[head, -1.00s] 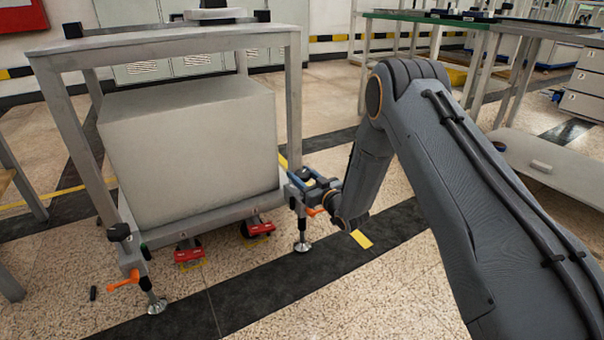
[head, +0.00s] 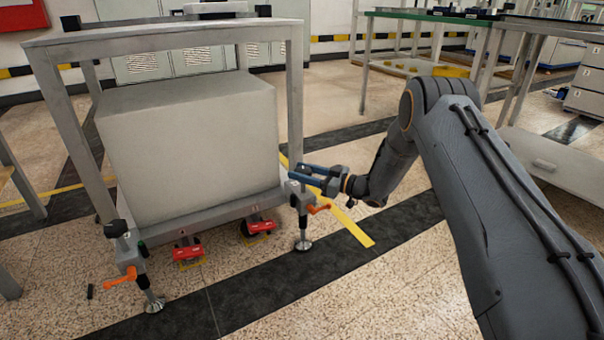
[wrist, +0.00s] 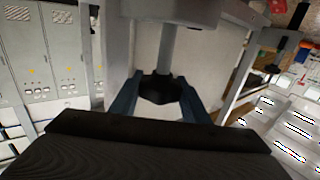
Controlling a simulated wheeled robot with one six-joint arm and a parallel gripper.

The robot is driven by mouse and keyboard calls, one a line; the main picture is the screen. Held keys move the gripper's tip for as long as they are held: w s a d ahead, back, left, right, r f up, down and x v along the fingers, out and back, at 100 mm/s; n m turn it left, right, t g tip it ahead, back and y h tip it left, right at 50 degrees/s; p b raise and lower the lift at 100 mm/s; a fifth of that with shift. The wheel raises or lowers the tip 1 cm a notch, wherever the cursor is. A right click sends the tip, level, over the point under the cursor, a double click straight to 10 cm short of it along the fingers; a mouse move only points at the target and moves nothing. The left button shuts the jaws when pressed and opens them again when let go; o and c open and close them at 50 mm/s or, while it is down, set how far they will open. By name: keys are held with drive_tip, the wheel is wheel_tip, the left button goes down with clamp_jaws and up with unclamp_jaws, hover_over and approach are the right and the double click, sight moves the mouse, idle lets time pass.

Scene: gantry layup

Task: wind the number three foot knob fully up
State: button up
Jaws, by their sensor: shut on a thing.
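My gripper (head: 306,172) is at the top of the right front foot (head: 303,228) of the grey metal frame (head: 40,75). In the wrist view its blue fingers (wrist: 160,100) are closed on the sides of a dark foot knob (wrist: 162,87). A grey stem (wrist: 168,48) joins the knob to a grey bracket. In the head view the fingers hide most of this knob. An orange lever (head: 319,208) sticks out beside this foot, and its round pad (head: 303,245) is at the floor. I cannot read a foot number.
The left front foot has a black knob (head: 117,229), an orange lever (head: 118,279) and a pad (head: 155,305). A large grey block (head: 190,150) fills the frame. Red pedals (head: 188,252) sit beneath. A green-topped bench (head: 430,16) stands behind right.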

drive_tip(key=shift+w+d, duration=0.15)
drive_tip(key=shift+d, duration=0.1)
drive_tip(key=o, duration=1)
drive_tip(key=shift+d, duration=0.1)
drive_tip(key=shift+o, duration=0.2)
drive_tip(key=shift+a, duration=0.25)
drive_tip(key=p+v, duration=0.3)
drive_tip(key=v, duration=0.4)
drive_tip(key=shift+s+d, duration=0.2)
drive_tip(key=shift+d, duration=0.15)
drive_tip(key=shift+a, duration=0.1)
